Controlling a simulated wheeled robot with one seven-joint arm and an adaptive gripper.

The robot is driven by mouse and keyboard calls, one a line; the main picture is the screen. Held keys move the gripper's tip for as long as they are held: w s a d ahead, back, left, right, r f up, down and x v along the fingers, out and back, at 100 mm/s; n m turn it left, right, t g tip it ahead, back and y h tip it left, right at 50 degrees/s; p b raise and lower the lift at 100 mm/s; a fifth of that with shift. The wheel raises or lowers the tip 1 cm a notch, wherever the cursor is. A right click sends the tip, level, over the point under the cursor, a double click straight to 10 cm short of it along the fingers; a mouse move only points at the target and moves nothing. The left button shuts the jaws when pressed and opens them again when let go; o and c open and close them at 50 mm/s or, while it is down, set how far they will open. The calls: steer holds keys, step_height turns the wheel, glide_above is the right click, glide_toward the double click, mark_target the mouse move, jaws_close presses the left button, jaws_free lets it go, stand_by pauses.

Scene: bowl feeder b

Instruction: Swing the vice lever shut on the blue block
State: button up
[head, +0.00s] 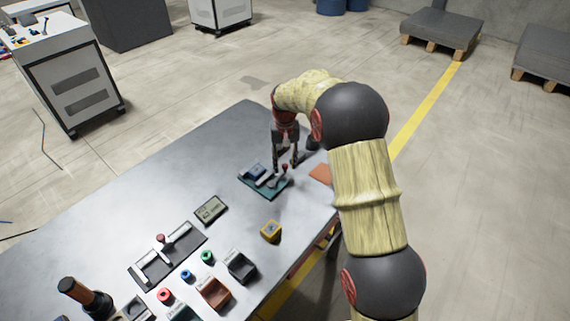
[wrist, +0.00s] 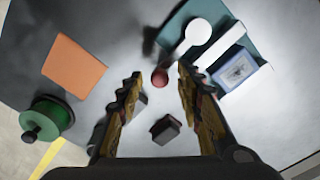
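The vice has a teal base (head: 268,192) and stands near the table's far right part; its base also shows in the wrist view (wrist: 188,18). The blue block (head: 257,171) sits against the pale jaw and shows a printed face in the wrist view (wrist: 237,69). The pale lever (wrist: 181,47) runs from a round pivot to a red knob (wrist: 160,77), pointing away from the block. My gripper (head: 285,166) is open and points down at the knob. In the wrist view the knob appears between the fingertips; contact cannot be told.
An orange mat (wrist: 75,66) and a green round object with a black knob (wrist: 45,120) lie near the vice. A yellow block (head: 270,231), a display box (head: 211,209) and another lever fixture (head: 168,255) are nearer. Bare table (head: 190,160) lies left of the vice.

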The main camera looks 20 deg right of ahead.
steer(key=shift+c, duration=0.3)
jaws_close()
stand_by(0.4)
steer(key=shift+s+d+r+m+p, duration=0.15)
steer(key=shift+s+d+m+p, duration=0.25)
steer(key=shift+s+m+p, duration=0.55)
steer(key=s+m+p, duration=0.1)
steer(key=m, duration=0.1)
steer(key=m+p, duration=0.2)
steer(key=shift+s+d+p, duration=0.3)
steer(key=shift+s, duration=0.1)
steer(key=s+m+p, duration=0.1)
steer(key=m, duration=0.1)
steer(key=s+m+p, duration=0.1)
steer(key=s+m, duration=0.1)
steer(key=shift+a+p, duration=0.1)
steer(key=shift+p, duration=0.25)
steer(key=shift+s+a+m+p, duration=0.35)
steer(key=shift+s+m+p, duration=0.2)
steer(key=shift+m, duration=0.65)
steer(key=shift+s+a+m+p, duration=0.3)
steer(key=shift+s+m+p, duration=0.25)
steer(key=shift+m, duration=0.6)
steer(key=shift+s+f, duration=0.1)
steer(key=shift+f, duration=0.1)
